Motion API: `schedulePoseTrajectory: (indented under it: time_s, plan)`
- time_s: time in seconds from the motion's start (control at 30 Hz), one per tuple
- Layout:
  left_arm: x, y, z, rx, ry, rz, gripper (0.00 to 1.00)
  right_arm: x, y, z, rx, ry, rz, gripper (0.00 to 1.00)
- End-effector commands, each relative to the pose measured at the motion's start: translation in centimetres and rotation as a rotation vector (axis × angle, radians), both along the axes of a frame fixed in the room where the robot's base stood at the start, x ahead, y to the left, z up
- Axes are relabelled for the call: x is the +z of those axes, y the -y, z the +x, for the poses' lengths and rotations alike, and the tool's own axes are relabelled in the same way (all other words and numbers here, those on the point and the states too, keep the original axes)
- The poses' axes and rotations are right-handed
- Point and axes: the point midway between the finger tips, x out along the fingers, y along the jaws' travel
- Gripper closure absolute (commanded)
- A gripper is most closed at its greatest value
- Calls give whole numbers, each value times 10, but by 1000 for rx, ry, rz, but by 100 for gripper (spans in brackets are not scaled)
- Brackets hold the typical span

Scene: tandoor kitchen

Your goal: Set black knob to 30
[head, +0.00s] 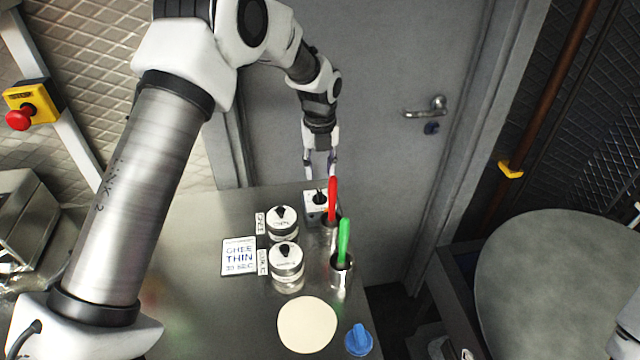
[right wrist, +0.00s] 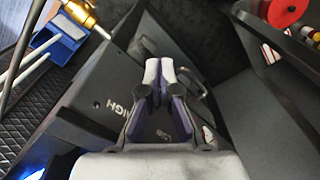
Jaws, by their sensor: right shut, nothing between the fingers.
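The black knob (head: 319,196) is on a small white box (head: 313,209) at the far end of the steel counter in the head view. Its scale is too small to read. My left gripper (head: 320,174) points down just above and behind the knob. Its two fingers are apart, and I see nothing between them. Whether they touch the knob I cannot tell. A red-handled tool (head: 332,196) stands close by and partly covers the box. My right gripper (right wrist: 160,72) is shut and empty in the right wrist view, away from the knob.
Two jars (head: 283,224) with black-knobbed lids, a metal cup (head: 341,274) with a green-handled tool (head: 344,240), a sign (head: 239,256), a flat dough round (head: 307,324) and a blue object (head: 358,340) are on the counter. A grey door (head: 380,120) stands behind.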

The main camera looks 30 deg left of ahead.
Motion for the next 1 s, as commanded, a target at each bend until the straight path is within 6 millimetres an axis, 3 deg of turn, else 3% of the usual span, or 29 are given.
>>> schedulePoseTrajectory:
  time_s: [0.1, 0.23, 0.77, 1.0]
  plan:
    - [27, 0, 1, 0, 4, 0, 61, 0, 0, 0, 0, 0, 0, 100]
    - [44, 0, 0, 0, 0, 0, 61, 0, 0, 0, 0, 0, 0, 100]
    - [49, 0, 0, 0, 0, 0, 61, 1, 0, 0, 0, 0, 0, 100]
    - [93, 0, 0, 0, 0, 0, 61, 45, 0, 0, 0, 0, 0, 100]
